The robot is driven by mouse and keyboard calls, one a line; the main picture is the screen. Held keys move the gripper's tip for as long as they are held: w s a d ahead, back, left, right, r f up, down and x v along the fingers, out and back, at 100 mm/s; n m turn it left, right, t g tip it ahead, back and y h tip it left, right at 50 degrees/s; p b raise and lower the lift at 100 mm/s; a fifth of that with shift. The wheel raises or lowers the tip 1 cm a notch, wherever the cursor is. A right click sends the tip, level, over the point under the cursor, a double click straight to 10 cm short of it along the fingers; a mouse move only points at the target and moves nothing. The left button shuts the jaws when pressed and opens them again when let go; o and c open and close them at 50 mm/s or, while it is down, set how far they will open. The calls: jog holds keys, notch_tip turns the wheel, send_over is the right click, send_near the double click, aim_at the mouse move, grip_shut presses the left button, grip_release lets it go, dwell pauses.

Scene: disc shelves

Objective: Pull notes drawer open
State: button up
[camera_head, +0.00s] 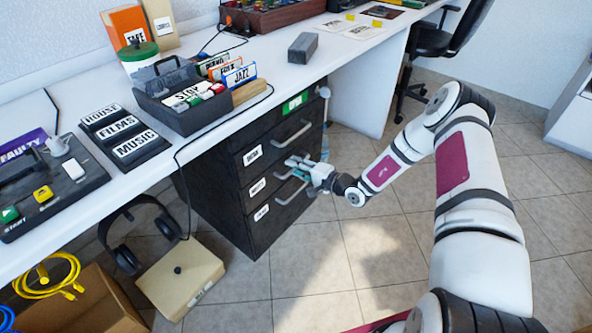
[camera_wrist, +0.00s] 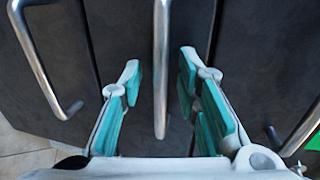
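A dark drawer cabinet (camera_head: 240,182) with three stacked drawers stands under the white desk. Each drawer has a white label and a metal bar handle; the label words are too small to read surely, so I cannot tell which is notes. All drawers look shut. My gripper (camera_head: 296,163) is at the front of the middle drawer (camera_head: 257,188). In the wrist view, the middle handle (camera_wrist: 161,75) stands between the two teal-padded fingers of my gripper (camera_wrist: 160,64), with gaps on both sides. The gripper is open. In the head view it partly hides the middle handle.
The top handle (camera_head: 293,134) and bottom handle (camera_head: 293,190) lie close on either side. The desk (camera_head: 330,65) overhangs the cabinet. A beige box (camera_head: 180,277) and headphones (camera_head: 137,232) are left of the cabinet. The tiled floor in front of the drawers is clear.

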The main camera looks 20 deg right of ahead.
jog(key=shift+w, duration=0.1)
jog(key=shift+c, duration=0.6)
grip_shut()
jog(key=f+p+v, duration=0.3)
jog(key=v, duration=1.4)
jog(key=s+f+p+v, duration=0.1)
jog(key=f+v, duration=0.3)
jog(key=v, duration=1.3)
jog(key=shift+s+d+p, duration=0.3)
jog(key=shift+d+p, duration=0.2)
jog(key=shift+p, duration=0.4)
jog(key=shift+f, duration=0.1)
jog(key=shift+o, duration=0.6)
grip_release()
jog(key=v, duration=1.2)
